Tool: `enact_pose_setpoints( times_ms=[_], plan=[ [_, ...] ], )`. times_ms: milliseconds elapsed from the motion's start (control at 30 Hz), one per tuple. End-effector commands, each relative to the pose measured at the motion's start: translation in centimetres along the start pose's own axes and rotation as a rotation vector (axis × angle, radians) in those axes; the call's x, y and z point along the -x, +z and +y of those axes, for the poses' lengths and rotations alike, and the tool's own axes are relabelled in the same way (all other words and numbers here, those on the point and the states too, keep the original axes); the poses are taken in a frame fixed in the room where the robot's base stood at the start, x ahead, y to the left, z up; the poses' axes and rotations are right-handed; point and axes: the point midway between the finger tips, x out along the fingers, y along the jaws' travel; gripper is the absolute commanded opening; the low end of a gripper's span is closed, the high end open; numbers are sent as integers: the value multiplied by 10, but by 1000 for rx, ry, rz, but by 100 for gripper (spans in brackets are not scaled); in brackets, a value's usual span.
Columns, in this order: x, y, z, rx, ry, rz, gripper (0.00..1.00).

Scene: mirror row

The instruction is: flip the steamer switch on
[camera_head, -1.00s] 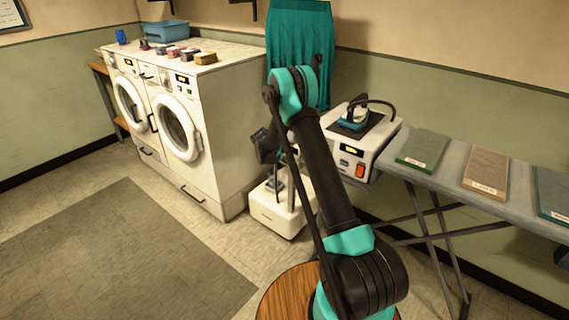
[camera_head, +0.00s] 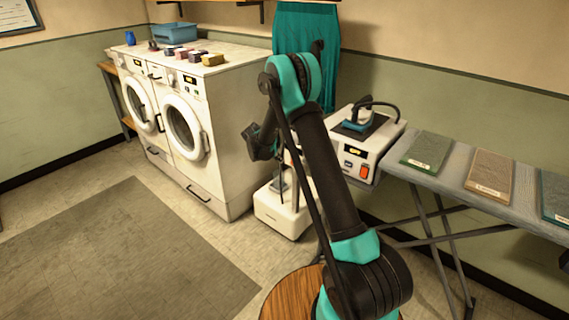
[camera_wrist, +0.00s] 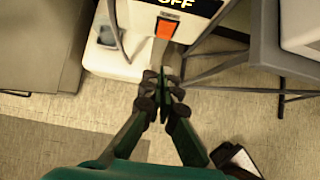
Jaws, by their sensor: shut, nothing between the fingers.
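An iron station (camera_head: 362,145) with its own red switch and lit display stands on the ironing board (camera_head: 455,185). The board's crossed legs (camera_head: 445,235) are to the right. White washers (camera_head: 180,125) stand left. Open floor and a grey mat (camera_head: 130,250) lie in front.

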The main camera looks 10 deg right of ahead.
Motion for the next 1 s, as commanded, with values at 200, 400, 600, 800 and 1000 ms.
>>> enact_pose_setpoints(
  times_ms=[200, 400, 600, 800, 1000],
  plan=[
    [32, 0, 0, 1, 1, 0, 0],
    [40, 0, 0, 0, 0, 0, 0],
    [41, 0, 0, 0, 0, 0, 0],
    [35, -9, 0, 1, 0, -1, 0],
    [33, -12, -1, 0, 0, -1, 0]
  ],
)
